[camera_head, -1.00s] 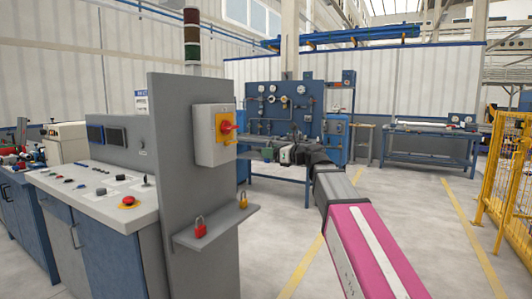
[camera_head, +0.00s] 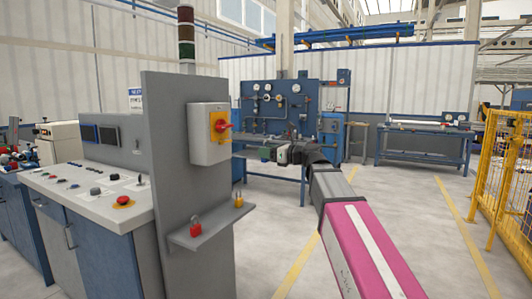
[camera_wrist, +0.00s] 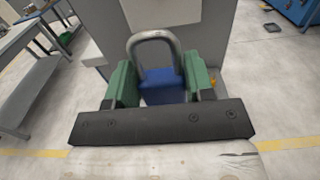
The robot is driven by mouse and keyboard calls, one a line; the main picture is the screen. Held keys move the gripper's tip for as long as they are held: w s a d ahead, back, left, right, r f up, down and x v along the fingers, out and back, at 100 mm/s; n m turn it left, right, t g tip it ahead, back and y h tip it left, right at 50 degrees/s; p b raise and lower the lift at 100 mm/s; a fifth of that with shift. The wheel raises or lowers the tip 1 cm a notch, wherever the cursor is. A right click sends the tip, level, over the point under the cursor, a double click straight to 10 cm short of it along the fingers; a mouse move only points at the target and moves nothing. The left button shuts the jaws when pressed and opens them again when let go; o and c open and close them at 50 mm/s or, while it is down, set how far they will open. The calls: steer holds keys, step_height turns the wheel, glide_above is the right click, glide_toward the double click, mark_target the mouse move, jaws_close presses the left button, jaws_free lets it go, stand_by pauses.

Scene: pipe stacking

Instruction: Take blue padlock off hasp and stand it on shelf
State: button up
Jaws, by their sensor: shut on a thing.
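My gripper (camera_head: 264,153) is in the air to the right of the grey panel, beyond the shelf in the head view. In the wrist view its green fingers (camera_wrist: 162,76) are shut on the sides of the blue padlock (camera_wrist: 164,91). The padlock's grey shackle (camera_wrist: 152,37) arches away from the gripper, and nothing is seen hanging in it. The padlock cannot be made out in the head view. The grey shelf (camera_head: 217,223) juts from the panel and bears a red padlock (camera_head: 195,226) and a yellow padlock (camera_head: 238,200). The hasp is not distinguishable.
A switch box (camera_head: 206,146) with a red handle (camera_head: 222,125) is on the panel above the shelf. A control desk (camera_head: 85,190) stands left. A blue gauge bench (camera_head: 285,110) is behind the gripper, and yellow fencing (camera_head: 500,175) is right. The floor between is clear.

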steer(key=v, duration=0.6)
steer(key=shift+d, duration=0.35)
stand_by(0.7)
steer(key=shift+s, duration=0.15)
